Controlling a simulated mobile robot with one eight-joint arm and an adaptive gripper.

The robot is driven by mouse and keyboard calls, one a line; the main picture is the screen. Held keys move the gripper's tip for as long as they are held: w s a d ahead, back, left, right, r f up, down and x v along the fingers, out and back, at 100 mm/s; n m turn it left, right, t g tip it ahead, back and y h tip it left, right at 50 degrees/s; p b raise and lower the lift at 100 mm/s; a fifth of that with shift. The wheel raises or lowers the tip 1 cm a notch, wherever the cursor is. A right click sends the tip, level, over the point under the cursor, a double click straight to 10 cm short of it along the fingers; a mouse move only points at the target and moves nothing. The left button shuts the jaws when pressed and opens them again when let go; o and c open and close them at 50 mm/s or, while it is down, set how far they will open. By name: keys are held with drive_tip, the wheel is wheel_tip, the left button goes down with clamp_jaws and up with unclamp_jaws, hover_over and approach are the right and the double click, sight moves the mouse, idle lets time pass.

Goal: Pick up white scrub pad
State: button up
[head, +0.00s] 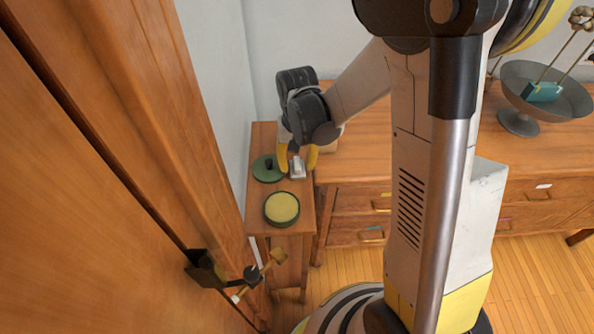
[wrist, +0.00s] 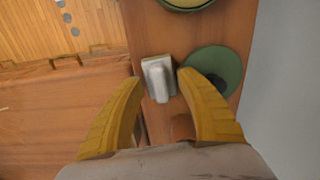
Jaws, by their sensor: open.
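The white scrub pad (head: 298,169) rests on the small wooden side table (head: 256,215), near the table's right edge. In the wrist view the pad (wrist: 158,74) is a pale block with a raised ridge or handle, and it lies between and just beyond the fingertips. My gripper (head: 297,164) is over the table with its two yellow fingers spread on either side of the pad. In the wrist view my gripper (wrist: 160,84) is open with nothing clamped. I cannot tell whether a finger touches the pad.
A dark green lid-like disc (head: 264,171) with a dark knob lies just left of the pad. A round green container with yellow contents (head: 282,209) stands in front. A wooden dresser (head: 365,172) adjoins on the right; a wall and a wooden door (head: 110,190) are on the left.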

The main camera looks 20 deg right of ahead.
sight(297, 163)
clamp_jaws()
drive_tip(key=shift+r, duration=0.1)
drive_tip(key=shift+r+p, duration=0.4)
drive_tip(key=shift+r, duration=0.2)
wheel_tip(297, 163, up, 3)
drive_tip(key=shift+r+p, duration=0.1)
drive_tip(key=shift+p, duration=0.65)
drive_tip(key=s+d+r+p, duration=0.3)
drive_tip(key=s+d+r, duration=0.3)
drive_tip(key=d, duration=0.4)
drive_tip(key=shift+r, duration=0.25)
